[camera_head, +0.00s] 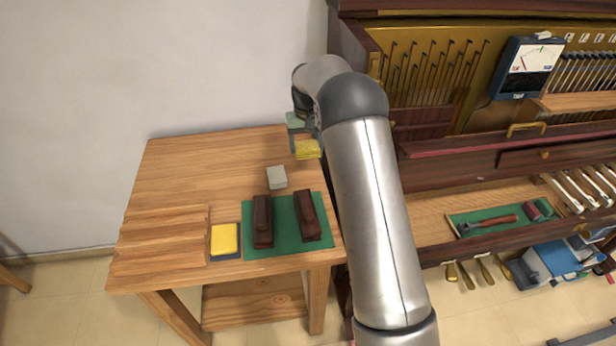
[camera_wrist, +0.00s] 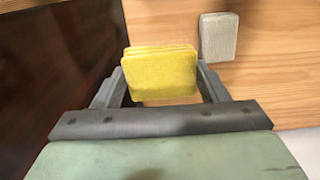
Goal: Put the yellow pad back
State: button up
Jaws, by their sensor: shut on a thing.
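My gripper (camera_wrist: 160,82) is shut on a yellow pad (camera_wrist: 160,76), with one finger on each side of it in the wrist view. The pad looks like a small stack of thin layers. In the head view my gripper (camera_head: 300,140) holds the yellow pad (camera_head: 307,150) over the back right part of the wooden table. I cannot tell how high above the table it is. Another yellow pad (camera_head: 225,238) lies on a dark blue base at the table's front, left of the green mat.
A grey block (camera_head: 277,177) lies on the table near the held pad; it also shows in the wrist view (camera_wrist: 219,37). Two dark brown blocks (camera_head: 262,222) stand on the green mat (camera_head: 285,245). The opened piano is close on the right. The table's back left (camera_head: 190,165) is clear.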

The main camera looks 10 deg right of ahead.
aim_at(307, 177)
notch_tip(307, 177, down, 10)
jog(key=shift+r+p, duration=0.1)
jog(key=shift+p, duration=0.5)
jog(key=o, duration=1.2)
notch_tip(307, 177, up, 12)
jog(key=shift+s+r+b, duration=0.1)
jog(key=shift+s+b, duration=0.05)
jog(key=shift+b, duration=0.4)
jog(key=s+r, duration=0.5)
jog(key=s, duration=0.7)
jog(key=s+r, duration=0.5)
jog(key=s, duration=0.8)
jog(key=shift+n, duration=0.3)
jog(key=s+f, duration=0.1)
jog(key=s, duration=0.4)
jog(key=s+f, duration=0.1)
jog(key=s, duration=0.5)
jog(key=s+f, duration=0.1)
jog(key=s, duration=0.4)
jog(key=shift+s+a+f, duration=0.2)
jog(key=shift+s+a, duration=0.2)
